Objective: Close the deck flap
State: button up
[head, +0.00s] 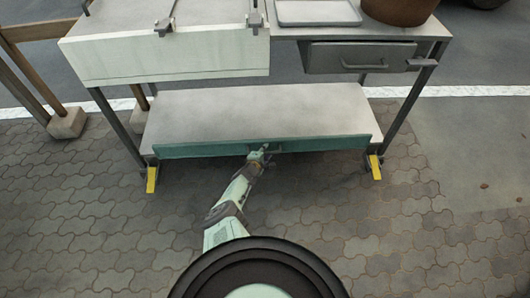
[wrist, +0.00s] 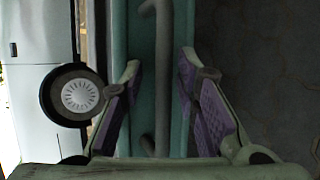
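The deck flap is a long teal panel (head: 205,149) along the front edge of the cart's lower shelf, its face toward me. I cannot tell its exact tilt. In the wrist view the teal panel (wrist: 137,40) runs top to bottom, with a grey bar handle (wrist: 163,60) on it. My gripper (head: 266,147) is at the middle of the flap, partly covering the handle in the head view. In the wrist view its purple-padded fingers (wrist: 160,72) are apart, one on each side of the handle. Contact with the handle does not show.
The lower shelf (head: 260,108) is bare. Above it are a pale panel (head: 170,50), a grey drawer (head: 360,57), a tray (head: 317,12) and a brown pot (head: 400,8). Yellow-marked feet (head: 152,178) stand at both front legs. The paving (head: 100,230) in front is clear.

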jog(key=shift+s+a, duration=0.15)
jog(key=shift+s+a+r, duration=0.2)
jog(key=shift+s+a, duration=0.1)
jog(key=shift+a, duration=0.05)
jog(key=v, duration=1)
jog(key=shift+s+r, duration=0.2)
jog(key=shift+s, duration=0.2)
jog(key=shift+d, duration=0.1)
dwell(0.3)
